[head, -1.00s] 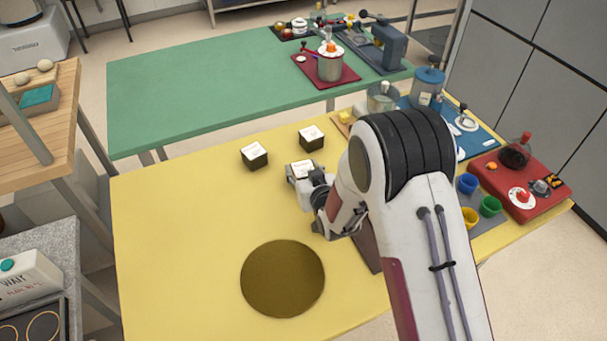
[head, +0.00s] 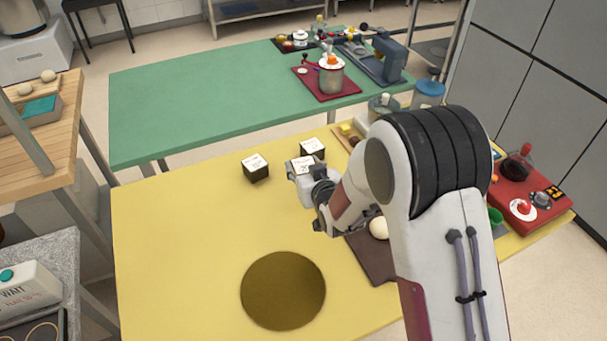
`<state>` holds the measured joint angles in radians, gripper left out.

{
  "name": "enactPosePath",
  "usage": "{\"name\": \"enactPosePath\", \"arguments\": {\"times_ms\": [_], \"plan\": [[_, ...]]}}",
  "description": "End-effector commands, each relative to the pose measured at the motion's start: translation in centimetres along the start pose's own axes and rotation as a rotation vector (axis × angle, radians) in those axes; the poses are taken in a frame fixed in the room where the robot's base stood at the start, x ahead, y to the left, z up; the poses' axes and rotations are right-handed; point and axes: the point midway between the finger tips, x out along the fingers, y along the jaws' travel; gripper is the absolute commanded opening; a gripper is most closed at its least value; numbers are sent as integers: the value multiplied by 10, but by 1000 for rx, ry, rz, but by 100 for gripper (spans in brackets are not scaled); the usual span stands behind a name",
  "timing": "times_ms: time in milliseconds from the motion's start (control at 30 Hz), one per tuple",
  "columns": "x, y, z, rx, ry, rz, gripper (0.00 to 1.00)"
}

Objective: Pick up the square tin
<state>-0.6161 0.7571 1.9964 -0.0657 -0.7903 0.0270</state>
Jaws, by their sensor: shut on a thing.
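Three small dark boxes with white, marked tops show in the head view. One box (head: 256,168) stands on the yellow table at the left. A second box (head: 312,147) stands behind and to the right of it. The third, the square tin (head: 303,164), is in my gripper (head: 300,178). My gripper is shut on this tin, which looks level and lifted a little above the table. Most of the tin's near side and part of the fingers are hidden by the gripper body.
The yellow table (head: 190,260) is clear at the left. A round dark gold disc (head: 283,291) lies at its front. A brown board (head: 374,262) with a pale ball (head: 379,229) is beside my arm. A red tray (head: 545,190) is at the right, a green table (head: 200,108) behind.

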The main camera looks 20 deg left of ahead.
Motion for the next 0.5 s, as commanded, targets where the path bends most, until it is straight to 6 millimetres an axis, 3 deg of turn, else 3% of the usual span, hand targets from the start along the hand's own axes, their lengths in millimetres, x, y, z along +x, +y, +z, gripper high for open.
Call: {"name": "enactPosePath", "arguments": {"times_ms": [200, 500], "plan": [[-10, 0, -25, 0, 4, 0, 14], [-16, 0, -39, 0, 2, 0, 14]]}}
